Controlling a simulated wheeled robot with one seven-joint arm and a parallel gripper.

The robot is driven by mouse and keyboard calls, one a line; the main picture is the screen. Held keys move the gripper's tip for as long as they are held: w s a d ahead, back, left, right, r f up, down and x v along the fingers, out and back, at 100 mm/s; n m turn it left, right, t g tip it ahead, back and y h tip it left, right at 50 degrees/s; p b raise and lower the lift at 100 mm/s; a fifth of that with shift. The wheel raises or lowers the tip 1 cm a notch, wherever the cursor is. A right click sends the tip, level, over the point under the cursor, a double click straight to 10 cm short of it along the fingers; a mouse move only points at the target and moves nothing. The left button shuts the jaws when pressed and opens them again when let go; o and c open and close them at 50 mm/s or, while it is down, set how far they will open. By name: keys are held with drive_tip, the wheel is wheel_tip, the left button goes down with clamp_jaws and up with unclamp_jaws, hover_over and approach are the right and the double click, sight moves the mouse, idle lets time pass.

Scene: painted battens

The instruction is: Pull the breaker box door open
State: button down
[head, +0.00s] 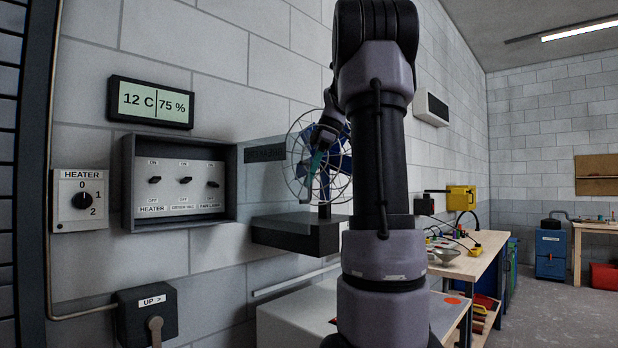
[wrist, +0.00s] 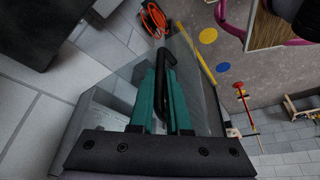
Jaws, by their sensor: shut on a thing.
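The breaker box (head: 128,190) is on the wall at the left of the head view, with three black switches (head: 185,180) on its panel in plain sight. A see-through grey door pane (wrist: 205,100) shows in the wrist view, with a black bar handle (wrist: 172,52). My gripper (wrist: 158,72) has its teal fingers shut on this handle. In the head view my gripper (head: 317,160) is small, right of the box and partly behind my arm. The door appears swung out to the right of the box; its outline is faint there.
A wire-caged fan (head: 300,150) stands on a dark shelf (head: 290,236) behind my gripper. A display (head: 150,103), heater dial (head: 80,200) and UP switch box (head: 147,316) surround the breaker box. A workbench (head: 480,255) stands at the right, with open floor beyond.

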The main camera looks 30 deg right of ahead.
drive_tip(key=c, duration=0.9)
unclamp_jaws()
drive_tip(key=v, duration=1)
drive_tip(key=shift+r, duration=0.4)
drive_tip(key=shift+s, duration=0.1)
